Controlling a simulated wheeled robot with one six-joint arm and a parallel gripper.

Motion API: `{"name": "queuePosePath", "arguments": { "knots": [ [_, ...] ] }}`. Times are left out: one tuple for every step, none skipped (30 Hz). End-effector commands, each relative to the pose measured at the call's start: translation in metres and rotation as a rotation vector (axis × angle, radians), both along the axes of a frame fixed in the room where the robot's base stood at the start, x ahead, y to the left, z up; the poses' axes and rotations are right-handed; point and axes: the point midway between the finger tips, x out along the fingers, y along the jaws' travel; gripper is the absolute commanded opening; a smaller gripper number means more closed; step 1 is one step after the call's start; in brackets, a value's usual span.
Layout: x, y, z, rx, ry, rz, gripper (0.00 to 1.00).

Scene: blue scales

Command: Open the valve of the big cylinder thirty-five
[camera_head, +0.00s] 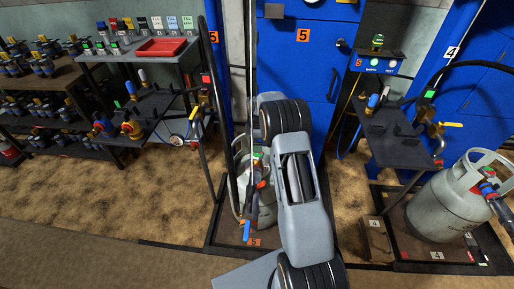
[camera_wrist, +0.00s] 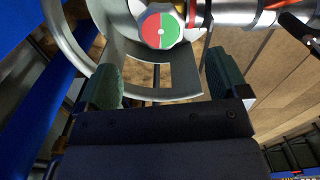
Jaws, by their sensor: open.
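A big grey cylinder (camera_head: 241,180) stands behind my arm in the head view, on a dark platform with an orange tag 5. My arm hides much of it, and no number thirty-five is readable. In the wrist view, its round valve knob (camera_wrist: 160,30), half red and half green, sits inside the cylinder's pale curved collar (camera_wrist: 65,45). My gripper (camera_wrist: 163,82) is open, its two green-padded fingers wide apart. The knob appears beyond the fingertips, about midway between them, with nothing held. I cannot tell the exact gap to it.
A hose fitting (camera_wrist: 235,12) lies right of the knob in the wrist view. In the head view, another grey cylinder (camera_head: 440,205) stands at right by tag 4. A rack with small valves (camera_head: 40,105) is at left. Blue cabinets stand behind.

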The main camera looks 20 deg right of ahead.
Motion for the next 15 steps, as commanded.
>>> {"name": "queuePosePath", "arguments": {
  "knots": [
    [0.001, 0.0, 0.014, 0.0, -0.003, 0.0, 0.92],
    [0.0, 0.0, 0.019, 0.0, -0.003, 0.0, 0.92],
    [0.001, 0.0, 0.026, 0.0, -0.003, 0.0, 0.92],
    [0.001, 0.0, 0.031, 0.0, -0.003, 0.0, 0.92],
    [0.001, 0.0, 0.036, 0.0, -0.002, 0.0, 0.92],
    [0.001, 0.0, 0.042, 0.0, -0.003, 0.0, 0.92],
    [0.001, 0.0, 0.045, 0.0, -0.003, 0.0, 0.92],
    [0.001, 0.0, 0.049, -0.001, -0.002, 0.0, 0.92],
    [0.001, 0.0, 0.053, -0.001, -0.002, 0.0, 0.92],
    [0.001, 0.0, 0.056, 0.0, -0.002, 0.0, 0.92],
    [0.001, 0.0, 0.059, 0.0, -0.003, 0.0, 0.92],
    [0.001, 0.0, 0.061, 0.0, -0.003, 0.0, 0.92],
    [0.001, 0.0, 0.063, 0.0, -0.003, 0.0, 0.92],
    [0.001, 0.0, 0.064, 0.0, -0.002, 0.0, 0.92],
    [0.001, 0.0, 0.066, -0.001, -0.002, 0.0, 0.92]
  ]
}}
